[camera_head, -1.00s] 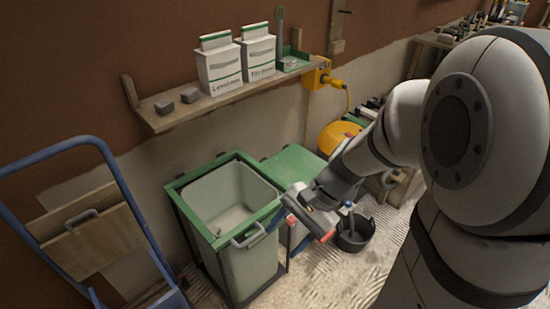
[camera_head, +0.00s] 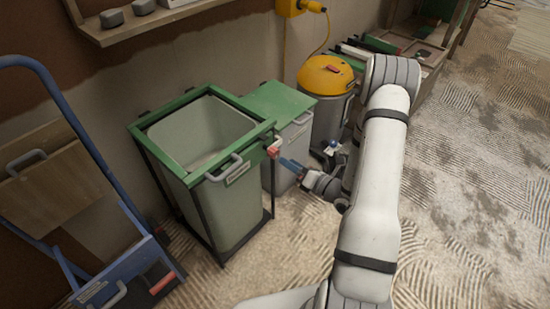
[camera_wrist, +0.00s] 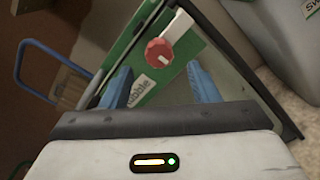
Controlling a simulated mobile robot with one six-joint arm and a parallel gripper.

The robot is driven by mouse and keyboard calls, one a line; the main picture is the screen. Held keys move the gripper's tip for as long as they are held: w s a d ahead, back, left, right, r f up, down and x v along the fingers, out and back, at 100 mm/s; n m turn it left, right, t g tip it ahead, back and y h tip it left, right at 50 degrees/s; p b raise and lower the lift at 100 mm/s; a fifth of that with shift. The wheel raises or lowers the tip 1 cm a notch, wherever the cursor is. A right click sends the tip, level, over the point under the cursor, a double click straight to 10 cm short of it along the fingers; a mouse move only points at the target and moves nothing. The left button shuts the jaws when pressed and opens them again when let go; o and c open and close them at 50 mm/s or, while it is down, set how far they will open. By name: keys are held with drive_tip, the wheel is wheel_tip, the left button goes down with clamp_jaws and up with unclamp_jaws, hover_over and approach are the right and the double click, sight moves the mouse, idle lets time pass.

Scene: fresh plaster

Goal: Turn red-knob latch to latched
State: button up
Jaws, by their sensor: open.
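The red-knob latch (camera_head: 273,152) is at the right front corner of the green-rimmed bin (camera_head: 196,92). In the wrist view its round red knob (camera_wrist: 159,52) has a pale bar running to the upper right, on a green panel with a "Rubble" label (camera_wrist: 139,91). My gripper (camera_head: 284,161) is just right of the latch in the head view. In the wrist view my gripper (camera_wrist: 156,67) has two blue fingers spread apart. The knob is ahead, between and beyond the fingertips, with nothing held. I cannot tell the exact gap.
A bin with a green lid (camera_head: 278,103) stands beside the rubble bin. A yellow-topped drum (camera_head: 326,75) is further back. A blue hand truck (camera_head: 75,125) is at the left and a shelf (camera_head: 150,22) is on the wall. The floor at right is open.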

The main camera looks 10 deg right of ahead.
sight(277, 155)
drive_tip(key=b+x, duration=0.1)
drive_tip(key=x, duration=0.6)
drive_tip(key=shift+w+a, duration=0.15)
drive_tip(key=shift+w, duration=0.05)
drive_tip(key=shift+c, duration=0.4)
